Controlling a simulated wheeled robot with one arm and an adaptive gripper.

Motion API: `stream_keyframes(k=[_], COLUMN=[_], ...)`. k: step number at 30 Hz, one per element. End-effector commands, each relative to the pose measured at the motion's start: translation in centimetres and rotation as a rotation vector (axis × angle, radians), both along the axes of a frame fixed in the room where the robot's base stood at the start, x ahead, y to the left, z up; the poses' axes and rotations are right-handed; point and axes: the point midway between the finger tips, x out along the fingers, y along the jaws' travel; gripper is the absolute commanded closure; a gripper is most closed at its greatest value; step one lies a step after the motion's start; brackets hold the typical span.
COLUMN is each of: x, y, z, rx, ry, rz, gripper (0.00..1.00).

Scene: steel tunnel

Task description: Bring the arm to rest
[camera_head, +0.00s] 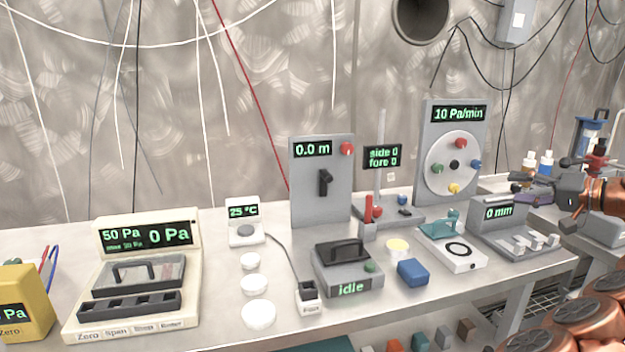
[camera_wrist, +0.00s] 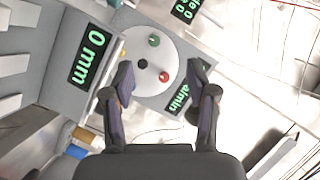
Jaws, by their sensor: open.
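My gripper (camera_head: 546,188) is at the right side of the head view, above the right end of the bench and beside the grey device reading "0 mm" (camera_head: 497,226). My copper-coloured arm comes in from the right edge. In the wrist view my gripper (camera_wrist: 164,80) has its two dark fingers spread apart, with nothing between them. Past the fingertips the wrist view shows the round dial panel (camera_wrist: 178,48) with coloured knobs. I cannot tell from these frames whether the arm is touching anything.
The bench (camera_head: 215,300) carries several instruments, among them a panel reading "10 Pa/min" (camera_head: 436,115), a panel reading "0.0 m" (camera_head: 305,190), and an "idle" box (camera_head: 330,276). A blue block (camera_head: 413,272) sits near the front edge. Bottles (camera_head: 546,163) stand behind my gripper. Cables hang along the wall.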

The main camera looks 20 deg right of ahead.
Motion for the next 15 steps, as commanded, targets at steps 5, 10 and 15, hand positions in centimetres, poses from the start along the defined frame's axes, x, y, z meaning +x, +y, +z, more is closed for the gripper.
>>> stream_keyframes(k=[5,10,15], x=[1.8,3.7,5.6], y=[3.2,7.0,12.6], z=[2.0,3.6,6.2], rx=[0.013,0.025,0.030], ry=[0.009,0.033,0.072], rz=[0.067,0.141,0.241], gripper=[0.42,0.42,0.42])
